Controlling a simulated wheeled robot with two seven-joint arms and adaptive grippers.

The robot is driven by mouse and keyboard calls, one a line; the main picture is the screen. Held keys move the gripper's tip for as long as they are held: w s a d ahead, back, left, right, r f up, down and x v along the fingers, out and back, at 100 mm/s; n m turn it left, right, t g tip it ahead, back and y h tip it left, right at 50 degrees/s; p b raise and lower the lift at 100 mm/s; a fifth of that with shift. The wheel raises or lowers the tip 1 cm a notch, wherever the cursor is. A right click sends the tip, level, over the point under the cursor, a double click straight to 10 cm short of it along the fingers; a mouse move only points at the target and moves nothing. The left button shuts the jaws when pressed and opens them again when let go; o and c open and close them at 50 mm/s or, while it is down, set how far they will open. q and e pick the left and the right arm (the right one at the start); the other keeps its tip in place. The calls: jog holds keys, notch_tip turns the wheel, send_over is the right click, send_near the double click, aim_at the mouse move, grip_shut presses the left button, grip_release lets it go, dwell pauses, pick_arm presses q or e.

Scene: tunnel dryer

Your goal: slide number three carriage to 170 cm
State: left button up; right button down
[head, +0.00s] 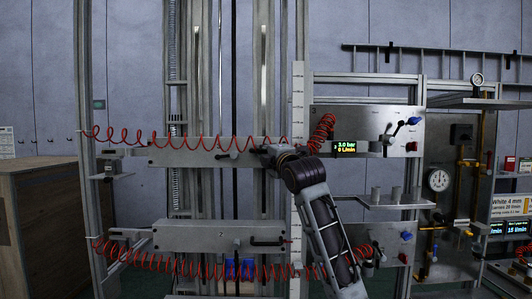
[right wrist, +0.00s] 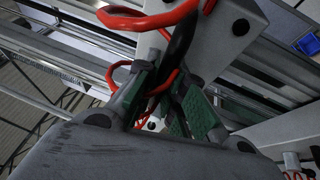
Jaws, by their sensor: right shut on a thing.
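Two grey carriage plates span the vertical rails in the head view: an upper carriage (head: 185,157) and a lower carriage (head: 195,238). My right gripper (head: 264,153) is at the right end of the upper carriage. In the right wrist view, its green-padded fingers (right wrist: 172,98) are closed around a black handle (right wrist: 183,42) on a pale metal block. A white vertical scale (head: 298,90) stands just right of the upper carriage; its figures are too small to read. My left gripper is out of view.
Red coiled hoses (head: 130,137) run along both carriages; one loops close to my right fingers (right wrist: 165,80). A panel with a lit display (head: 345,147) reads 3.0 bar and 0 L/min. A wooden crate (head: 40,220) stands at left. Gauges and pipes are at right.

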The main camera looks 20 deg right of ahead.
jog(key=shift+s+d+r, duration=0.1)
jog(key=shift+r, duration=5.05)
jog(key=c, duration=1.5)
grip_release()
jog(key=shift+f, duration=0.15)
jog(key=s, duration=0.4)
jog(key=s+d+f, duration=0.1)
jog(key=s, duration=0.2)
jog(key=s+f, duration=0.1)
jog(key=s, duration=0.3)
jog(key=shift+s+d, duration=0.15)
jog(key=shift+s, duration=0.2)
jog(key=shift+f, duration=0.15)
